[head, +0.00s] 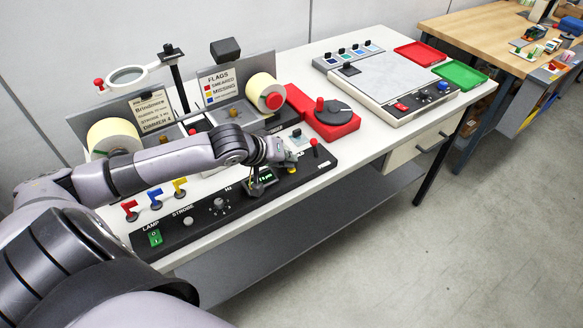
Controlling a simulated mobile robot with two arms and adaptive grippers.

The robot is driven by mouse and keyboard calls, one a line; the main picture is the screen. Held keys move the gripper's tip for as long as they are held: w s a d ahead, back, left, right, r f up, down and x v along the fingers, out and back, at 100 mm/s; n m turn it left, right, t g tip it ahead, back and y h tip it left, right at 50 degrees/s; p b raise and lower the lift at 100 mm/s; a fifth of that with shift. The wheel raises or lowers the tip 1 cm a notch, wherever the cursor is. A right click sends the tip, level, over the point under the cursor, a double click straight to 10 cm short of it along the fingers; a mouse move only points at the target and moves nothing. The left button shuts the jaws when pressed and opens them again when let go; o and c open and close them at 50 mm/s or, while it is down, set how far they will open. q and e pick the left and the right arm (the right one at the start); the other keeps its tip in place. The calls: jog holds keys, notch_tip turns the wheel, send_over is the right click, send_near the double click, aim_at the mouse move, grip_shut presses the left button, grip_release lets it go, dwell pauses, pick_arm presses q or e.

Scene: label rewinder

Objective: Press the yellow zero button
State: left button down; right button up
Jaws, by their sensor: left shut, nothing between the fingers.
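The panel belongs to the label rewinder and has a small display with green digits (266,177). My left gripper (256,186) reaches over the panel from the left and points down beside this display. It looks shut with nothing in it; I cannot tell whether its tips touch the panel. My right gripper is out of view.
Red, blue and yellow flags (180,187), a strobe knob (219,204) and a green lamp switch (155,237) lie left of the gripper. Label rolls (265,90) and a magnifier (127,75) stand behind. A red base with a dark disc (333,112) is to the right.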

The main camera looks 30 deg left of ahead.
pick_arm(q)
jog(key=shift+f, duration=0.45)
dwell(0.8)
jog(key=shift+r+p, duration=0.85)
jog(key=shift+p, duration=0.35)
notch_tip(320, 180, up, 5)
jog(key=p, duration=0.6)
jog(key=shift+r, duration=0.1)
jog(key=shift+d+f, duration=0.1)
jog(key=shift+f, duration=0.1)
